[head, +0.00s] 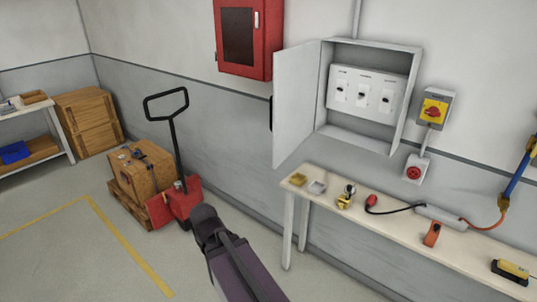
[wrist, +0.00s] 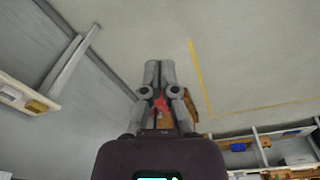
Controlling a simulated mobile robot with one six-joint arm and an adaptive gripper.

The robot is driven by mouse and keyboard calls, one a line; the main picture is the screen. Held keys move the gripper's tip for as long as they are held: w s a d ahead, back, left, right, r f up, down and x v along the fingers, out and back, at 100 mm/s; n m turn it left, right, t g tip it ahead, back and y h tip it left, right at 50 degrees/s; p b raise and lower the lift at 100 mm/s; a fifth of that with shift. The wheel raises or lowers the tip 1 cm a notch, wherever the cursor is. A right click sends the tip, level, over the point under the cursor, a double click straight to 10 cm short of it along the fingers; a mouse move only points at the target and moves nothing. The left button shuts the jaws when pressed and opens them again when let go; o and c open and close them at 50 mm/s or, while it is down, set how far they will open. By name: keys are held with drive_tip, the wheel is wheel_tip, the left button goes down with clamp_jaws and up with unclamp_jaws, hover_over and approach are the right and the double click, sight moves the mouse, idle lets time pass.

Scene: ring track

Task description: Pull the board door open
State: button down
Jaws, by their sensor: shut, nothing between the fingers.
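The board door (head: 296,105) is a light grey panel on the wall-mounted electrical board (head: 398,127). It stands wide open, swung out to the left. Its dark handle (head: 271,113) shows at the door's free left edge. Inside the board is a white panel (head: 345,79) with several switches. My gripper (wrist: 159,66) is shut and empty in the wrist view, above the floor and apart from the door. In the head view my arm shows low in the middle, below and left of the door; the fingertips are hidden there.
A red cabinet (head: 247,40) hangs left of the board. A workbench (head: 400,222) with tools and a cable runs below it. A red pallet truck (head: 173,203) with a wooden crate (head: 145,172) stands at left. Floor (head: 75,255) is clear at lower left.

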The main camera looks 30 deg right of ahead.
drive_tip(key=w+d+m+t+h, duration=0.3)
drive_tip(key=w+d, duration=0.4)
drive_tip(key=d, duration=0.2)
drive_tip(key=m+t+h+b, duration=0.3)
drive_tip(key=t+h, duration=0.3)
drive_tip(key=t, duration=0.4)
approach(279, 144)
drive_tip(key=w+a+f, duration=0.2)
drive_tip(key=w+f, duration=0.2)
drive_tip(key=f, duration=0.3)
drive_tip(key=d+r+n+t+y, duration=0.2)
drive_tip(key=d, duration=0.1)
drive_tip(key=d+r+n+t+y+b, duration=0.1)
drive_tip(key=d+r+t+y, duration=0.1)
drive_tip(key=d+r+t, duration=0.1)
drive_tip(key=shift+w+n, duration=0.15)
drive_tip(key=shift+n, duration=0.25)
drive_tip(key=n+y, duration=0.1)
drive_tip(key=d+t+y, duration=0.1)
drive_tip(key=y, duration=0.1)
drive_tip(key=shift+s+n+b, duration=0.4)
drive_tip(key=s+d+f+n+g+y+b, duration=0.1)
drive_tip(key=s+d+f+n+g+y, duration=0.1)
drive_tip(key=s+f+n+y, duration=0.2)
drive_tip(key=s+y, duration=0.1)
drive_tip(key=y, duration=0.2)
drive_tip(key=shift+d, duration=0.15)
drive_tip(key=shift+f, duration=0.1)
